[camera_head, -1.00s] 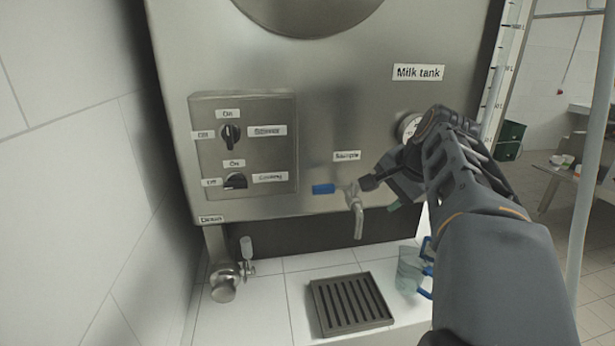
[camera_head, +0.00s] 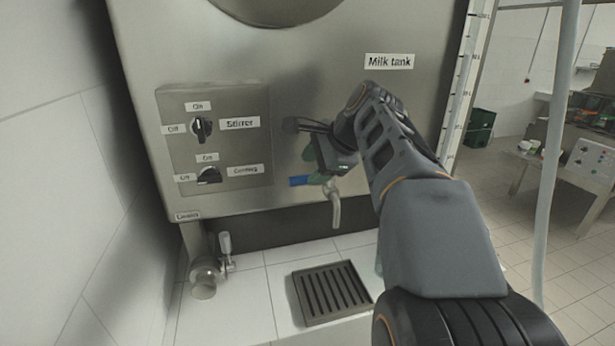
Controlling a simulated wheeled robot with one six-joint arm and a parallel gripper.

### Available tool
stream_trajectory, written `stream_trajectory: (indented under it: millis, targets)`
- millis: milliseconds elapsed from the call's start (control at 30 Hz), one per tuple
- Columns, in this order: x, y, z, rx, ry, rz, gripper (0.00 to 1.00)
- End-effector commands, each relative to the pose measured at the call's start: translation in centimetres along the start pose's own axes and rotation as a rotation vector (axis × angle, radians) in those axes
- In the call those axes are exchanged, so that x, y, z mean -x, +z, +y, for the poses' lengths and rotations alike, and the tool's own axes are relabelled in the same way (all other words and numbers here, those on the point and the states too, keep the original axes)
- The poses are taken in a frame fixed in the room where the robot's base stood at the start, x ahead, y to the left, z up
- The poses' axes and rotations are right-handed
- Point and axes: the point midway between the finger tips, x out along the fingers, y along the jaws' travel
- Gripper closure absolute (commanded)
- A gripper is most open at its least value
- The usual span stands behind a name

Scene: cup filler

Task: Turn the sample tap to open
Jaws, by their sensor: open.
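The sample tap (camera_head: 335,207) sticks out from the lower front of the steel milk tank (camera_head: 300,60), its spout pointing down. Its blue lever (camera_head: 300,181) points left, roughly level, and is partly hidden by my gripper. My gripper (camera_head: 298,140) is open, just above the lever and in front of the tank wall, with its fingers reaching left. I cannot tell whether a finger touches the lever. The Sample label is hidden behind my gripper.
Left of my gripper is a control panel (camera_head: 259,185) with a stirrer knob (camera_head: 202,130) and a cooling knob (camera_head: 209,176). A drain valve (camera_head: 226,250) stands at lower left. A dark drip grate (camera_head: 331,292) lies below the tap. A grey post (camera_head: 556,150) stands at right.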

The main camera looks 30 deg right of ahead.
Motion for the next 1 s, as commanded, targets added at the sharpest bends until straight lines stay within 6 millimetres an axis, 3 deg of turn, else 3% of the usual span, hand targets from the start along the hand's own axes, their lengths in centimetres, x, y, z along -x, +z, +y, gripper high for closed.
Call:
stream_trajectory:
  millis: [300,767,1000]
  targets:
    - [-3.8,-0.1,0.0,-0.001,0.001,0.000,0.49]
    - [-4.6,-0.1,0.0,-0.001,0.000,0.001,0.49]
    - [-4.5,-0.1,0.0,0.000,0.000,0.001,0.72]
